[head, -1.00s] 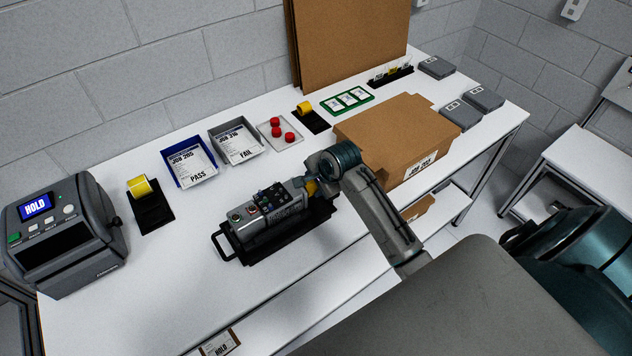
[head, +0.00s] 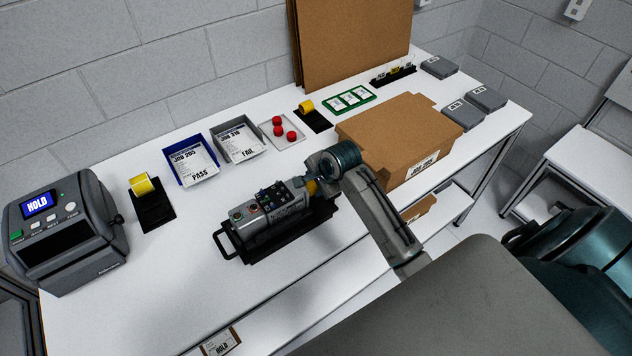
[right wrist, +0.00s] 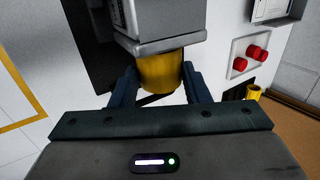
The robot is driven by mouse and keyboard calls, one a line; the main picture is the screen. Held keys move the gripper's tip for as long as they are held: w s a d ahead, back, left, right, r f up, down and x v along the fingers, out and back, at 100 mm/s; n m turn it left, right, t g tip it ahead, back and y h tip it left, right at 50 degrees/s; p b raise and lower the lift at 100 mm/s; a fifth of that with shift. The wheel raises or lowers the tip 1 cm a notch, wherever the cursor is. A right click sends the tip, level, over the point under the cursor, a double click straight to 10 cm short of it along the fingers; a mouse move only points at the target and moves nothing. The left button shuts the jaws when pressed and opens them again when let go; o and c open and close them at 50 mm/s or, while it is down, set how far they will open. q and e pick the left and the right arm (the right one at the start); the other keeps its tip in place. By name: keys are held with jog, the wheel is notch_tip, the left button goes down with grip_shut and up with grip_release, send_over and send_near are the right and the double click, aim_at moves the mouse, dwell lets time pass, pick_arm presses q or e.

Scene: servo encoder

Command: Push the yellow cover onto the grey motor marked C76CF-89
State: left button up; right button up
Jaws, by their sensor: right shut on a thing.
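The grey motor (head: 262,213) lies in a black cradle with a handle (head: 226,244) near the front middle of the table. Its marking is too small to read. The yellow cover (head: 312,187) is at the motor's right end. My right gripper (right wrist: 160,88) is shut on the cover, one finger on each side. In the right wrist view the yellow cover (right wrist: 160,72) meets the grey end flange of the motor (right wrist: 165,20) with no clear gap; how far it is on cannot be told. My left gripper is not in view.
A cardboard box (head: 400,135) stands just right of my right wrist. Behind the motor are a blue tray (head: 190,160), a grey tray (head: 238,143) and a plate with red caps (head: 283,130). A printer (head: 65,235) stands at left. The table's front left is clear.

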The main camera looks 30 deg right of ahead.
jog(key=o, duration=1)
jog(key=shift+o, duration=0.2)
jog(key=shift+r, duration=0.1)
